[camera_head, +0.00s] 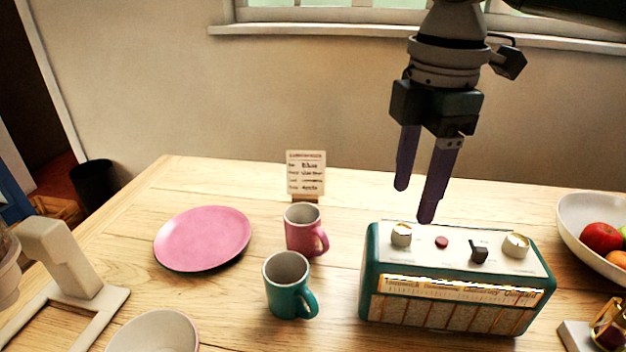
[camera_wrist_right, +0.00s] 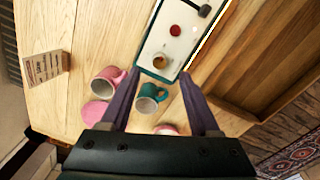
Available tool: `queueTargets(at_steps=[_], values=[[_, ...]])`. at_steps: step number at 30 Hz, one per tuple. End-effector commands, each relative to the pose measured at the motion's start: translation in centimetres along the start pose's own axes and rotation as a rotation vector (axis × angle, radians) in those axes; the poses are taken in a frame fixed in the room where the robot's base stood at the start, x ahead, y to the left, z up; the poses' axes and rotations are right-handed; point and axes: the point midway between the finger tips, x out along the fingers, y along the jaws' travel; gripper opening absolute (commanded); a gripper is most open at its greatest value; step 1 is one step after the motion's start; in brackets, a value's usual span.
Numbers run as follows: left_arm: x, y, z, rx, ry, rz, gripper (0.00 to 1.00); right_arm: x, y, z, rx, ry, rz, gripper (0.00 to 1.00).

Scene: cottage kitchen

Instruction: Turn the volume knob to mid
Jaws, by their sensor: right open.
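A teal radio (camera_head: 455,310) with a pale top stands at the right of the table in the head view. Its top carries a left knob (camera_head: 401,234), a red button (camera_head: 441,242), a black switch (camera_head: 479,254) and a right knob (camera_head: 516,245). The labels are too small to tell which knob is volume. My right gripper (camera_head: 414,203) is open and empty, fingers pointing down, above the radio's left end and apart from it. In the right wrist view, the left knob (camera_wrist_right: 160,61) shows between the fingertips (camera_wrist_right: 159,76). My left gripper is not in view.
A teal mug (camera_head: 288,290) and a pink mug (camera_head: 303,232) stand left of the radio. A fruit bowl (camera_head: 577,225) stands at the right.

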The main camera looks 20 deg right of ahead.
Motion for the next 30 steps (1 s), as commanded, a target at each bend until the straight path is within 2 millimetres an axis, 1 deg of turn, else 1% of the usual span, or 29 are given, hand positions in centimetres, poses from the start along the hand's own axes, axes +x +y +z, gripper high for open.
queueTargets(at_steps=[1,3,6,9,13,20,30], values=[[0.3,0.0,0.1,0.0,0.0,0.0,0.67,1.3,-0.1,0.0,0.0,-0.002,-0.004,0.63],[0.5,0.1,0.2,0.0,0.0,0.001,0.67,2.5,-0.1,0.0,-0.001,-0.001,-0.002,0.63],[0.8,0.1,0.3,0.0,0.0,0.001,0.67,4.1,-0.1,0.0,0.0,-0.001,-0.002,0.63],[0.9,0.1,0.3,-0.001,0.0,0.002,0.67,5.0,-0.1,0.0,0.0,0.0,-0.001,0.63],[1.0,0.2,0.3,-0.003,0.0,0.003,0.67,5.5,0.0,-0.1,-0.002,-0.001,0.001,0.63],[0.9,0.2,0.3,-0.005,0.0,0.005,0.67,5.5,0.0,-0.1,-0.002,-0.001,0.001,0.63],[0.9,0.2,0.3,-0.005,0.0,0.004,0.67,5.5,0.0,0.0,-0.001,-0.001,0.001,0.24]])
